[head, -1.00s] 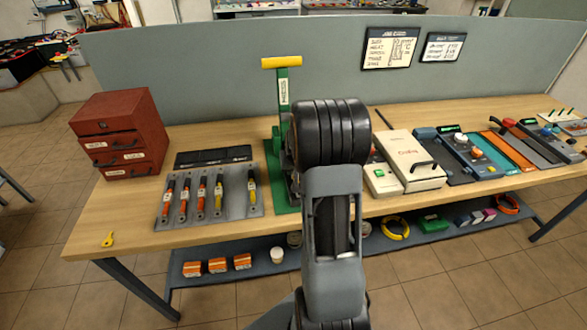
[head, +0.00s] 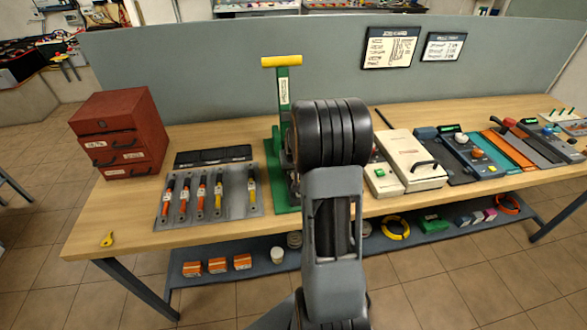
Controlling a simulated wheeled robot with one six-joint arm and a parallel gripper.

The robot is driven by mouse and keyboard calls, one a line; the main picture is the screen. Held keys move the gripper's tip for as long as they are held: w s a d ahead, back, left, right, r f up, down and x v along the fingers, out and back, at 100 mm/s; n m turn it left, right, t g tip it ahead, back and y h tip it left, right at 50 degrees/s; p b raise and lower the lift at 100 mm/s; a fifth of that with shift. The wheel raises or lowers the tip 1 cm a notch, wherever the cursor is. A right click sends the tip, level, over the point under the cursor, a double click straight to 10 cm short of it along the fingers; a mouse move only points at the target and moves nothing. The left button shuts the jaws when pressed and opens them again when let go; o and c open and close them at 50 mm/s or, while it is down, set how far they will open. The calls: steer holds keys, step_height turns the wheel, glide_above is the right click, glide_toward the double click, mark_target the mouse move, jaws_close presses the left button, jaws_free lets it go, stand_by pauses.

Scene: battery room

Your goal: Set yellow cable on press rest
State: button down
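The green press (head: 283,120) stands upright on the bench, with a yellow handle bar (head: 281,61) on top. My arm covers its right side, and I cannot make out its rest. A grey rack (head: 238,205) left of the press holds several short cables. A yellow coil (head: 395,228) also lies on the lower shelf. My arm rises in front of the bench centre; my gripper is hidden behind it or out of view.
A red drawer box (head: 118,125) stands at the bench's left end. A small yellow item (head: 107,240) lies near the front left edge. Right of my arm are a cream case (head: 408,160) and several panels. A grey partition (head: 220,80) closes the back.

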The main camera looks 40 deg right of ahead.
steer(key=shift+f+b, duration=0.55)
steer(key=shift+b, duration=0.05)
stand_by(0.6)
steer(key=c, duration=0.8)
jaws_free()
steer(key=shift+c, duration=0.2)
